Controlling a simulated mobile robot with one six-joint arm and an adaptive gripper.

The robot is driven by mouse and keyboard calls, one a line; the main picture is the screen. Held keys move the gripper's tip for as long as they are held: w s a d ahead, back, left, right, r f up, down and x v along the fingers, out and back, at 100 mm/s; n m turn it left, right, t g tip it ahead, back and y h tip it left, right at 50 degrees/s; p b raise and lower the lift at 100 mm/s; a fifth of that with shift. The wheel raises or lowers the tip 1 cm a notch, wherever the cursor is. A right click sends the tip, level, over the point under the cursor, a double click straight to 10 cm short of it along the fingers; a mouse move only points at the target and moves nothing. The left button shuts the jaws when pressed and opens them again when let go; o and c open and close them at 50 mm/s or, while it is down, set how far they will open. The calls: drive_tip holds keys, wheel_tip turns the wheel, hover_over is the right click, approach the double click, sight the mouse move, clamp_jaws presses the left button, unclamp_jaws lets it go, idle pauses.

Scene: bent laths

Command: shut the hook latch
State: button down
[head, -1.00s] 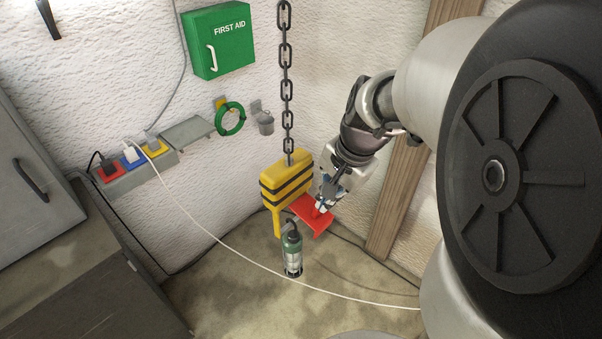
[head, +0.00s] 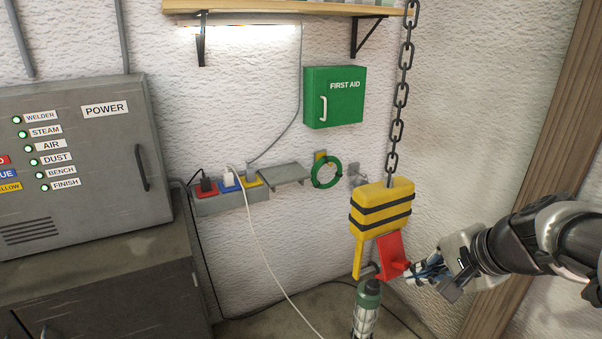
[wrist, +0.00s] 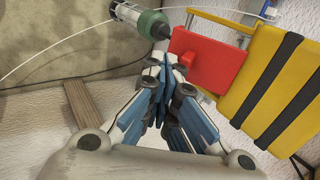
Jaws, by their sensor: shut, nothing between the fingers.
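The hook block is yellow with black bands (head: 382,208) and hangs from a chain; it also shows in the wrist view (wrist: 262,75). Its red latch (head: 392,258) sits below the block, at the right of the yellow hook arm. In the wrist view the red latch (wrist: 208,58) lies just beyond my fingertips. My gripper (head: 414,270) is shut and empty, close to the right side of the latch; it also shows in the wrist view (wrist: 163,68). I cannot tell whether the fingertips touch the latch. A green and grey lamp (head: 366,308) hangs below the hook.
The chain (head: 399,95) runs up from the block. A white cable (head: 262,250) loops down from the coloured plugs on the wall. A green first aid box (head: 334,97) and a grey power cabinet (head: 75,165) are at the left. A wooden post (head: 545,130) stands behind my arm.

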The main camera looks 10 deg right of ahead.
drive_tip(key=shift+b+x, duration=0.45)
drive_tip(key=shift+x, duration=0.5)
drive_tip(key=shift+s, duration=0.2)
idle(0.6)
drive_tip(key=shift+d+r+p, duration=0.15)
drive_tip(key=shift+r+p, duration=0.5)
drive_tip(key=shift+r, duration=0.25)
